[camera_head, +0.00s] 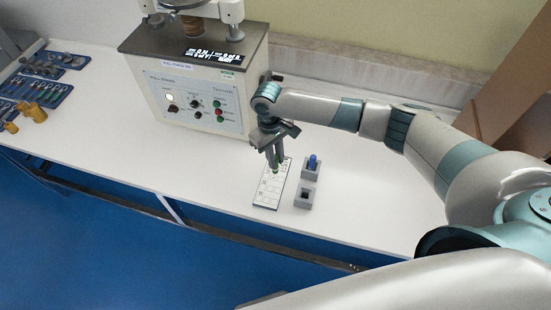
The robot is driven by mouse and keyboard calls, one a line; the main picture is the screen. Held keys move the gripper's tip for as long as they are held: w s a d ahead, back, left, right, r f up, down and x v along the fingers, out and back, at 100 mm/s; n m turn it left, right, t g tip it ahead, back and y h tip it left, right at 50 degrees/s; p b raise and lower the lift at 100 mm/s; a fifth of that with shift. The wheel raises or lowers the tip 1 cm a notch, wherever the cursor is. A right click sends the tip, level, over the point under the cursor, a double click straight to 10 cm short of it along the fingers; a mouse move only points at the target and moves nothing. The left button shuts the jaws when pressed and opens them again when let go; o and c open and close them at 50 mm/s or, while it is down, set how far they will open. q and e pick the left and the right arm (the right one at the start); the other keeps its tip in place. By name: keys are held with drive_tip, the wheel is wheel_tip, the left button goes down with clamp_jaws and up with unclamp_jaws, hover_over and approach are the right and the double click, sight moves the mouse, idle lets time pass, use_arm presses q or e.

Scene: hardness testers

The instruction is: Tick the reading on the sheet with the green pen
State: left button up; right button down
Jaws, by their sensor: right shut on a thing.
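My right gripper (276,157) is shut on the green pen (276,169), pointing down over the upper part of the sheet. Only a small green part of the pen shows below the fingers. I cannot tell whether its tip touches the paper. The sheet (267,198) is a white printed page with boxes on a dark-edged board, lying on the white bench. The gripper and pen hide part of its upper end. The hardness tester (180,90) stands behind with its front panel of knobs and buttons. My left gripper is not in view.
Right of the sheet, a grey holder (310,174) has a blue pen (313,160) upright in it. A second grey holder (303,199) in front is empty. Blue trays (45,92) and yellow pieces (33,112) lie far left. The bench (160,165) between is clear.

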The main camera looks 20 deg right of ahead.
drive_tip(key=shift+r, duration=1.65)
